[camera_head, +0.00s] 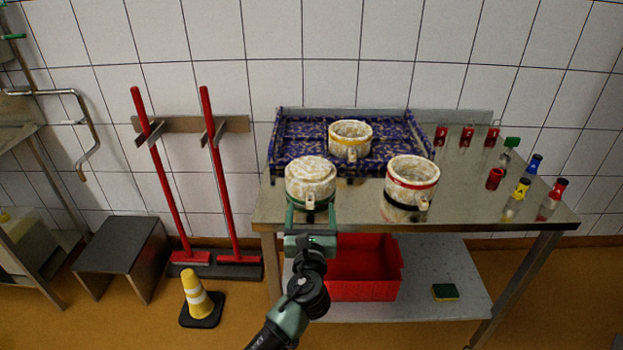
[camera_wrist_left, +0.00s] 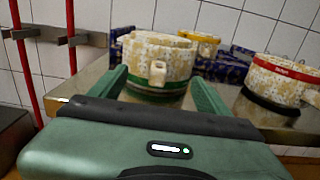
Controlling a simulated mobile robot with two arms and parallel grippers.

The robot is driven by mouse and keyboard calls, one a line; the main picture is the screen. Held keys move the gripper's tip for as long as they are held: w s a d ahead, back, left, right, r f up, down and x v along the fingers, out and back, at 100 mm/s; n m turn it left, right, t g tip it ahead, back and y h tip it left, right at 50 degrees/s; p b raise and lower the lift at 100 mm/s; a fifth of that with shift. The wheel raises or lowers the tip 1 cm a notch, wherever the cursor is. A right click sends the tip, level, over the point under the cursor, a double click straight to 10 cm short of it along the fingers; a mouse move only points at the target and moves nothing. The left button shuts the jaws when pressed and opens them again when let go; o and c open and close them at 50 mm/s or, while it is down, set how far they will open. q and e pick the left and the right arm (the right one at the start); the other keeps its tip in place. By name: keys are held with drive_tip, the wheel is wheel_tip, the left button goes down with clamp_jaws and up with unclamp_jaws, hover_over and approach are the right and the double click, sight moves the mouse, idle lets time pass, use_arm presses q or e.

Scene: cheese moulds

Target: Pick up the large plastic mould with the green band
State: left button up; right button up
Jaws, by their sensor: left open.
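The large white mould with the green band (camera_head: 310,178) stands on the steel table at its front left, with a lid-like top and a small spout facing me. It also shows in the left wrist view (camera_wrist_left: 157,60), with the green band low on its body. My left gripper (camera_head: 310,213) is at the table's front edge, open, with its two fingers (camera_wrist_left: 160,90) reaching toward the mould, one on each side of its lower part. I cannot tell whether they touch it. My right gripper is in neither view.
A mould with a red band (camera_head: 410,184) stands to the right. A yellow-banded mould (camera_head: 350,139) sits in the purple patterned tray (camera_head: 290,150) behind. Several bottles (camera_head: 517,197) stand on the table's right. A red crate (camera_head: 365,272) and a sponge (camera_head: 445,292) are on the lower shelf.

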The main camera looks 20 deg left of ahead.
sight(311, 185)
use_arm(q)
drive_tip(key=x, duration=0.4)
drive_tip(key=shift+w+a+r, duration=0.1)
drive_tip(key=shift+w+a, duration=0.1)
drive_tip(key=shift+w, duration=0.05)
drive_tip(key=shift+c, duration=0.4)
clamp_jaws()
idle(0.8)
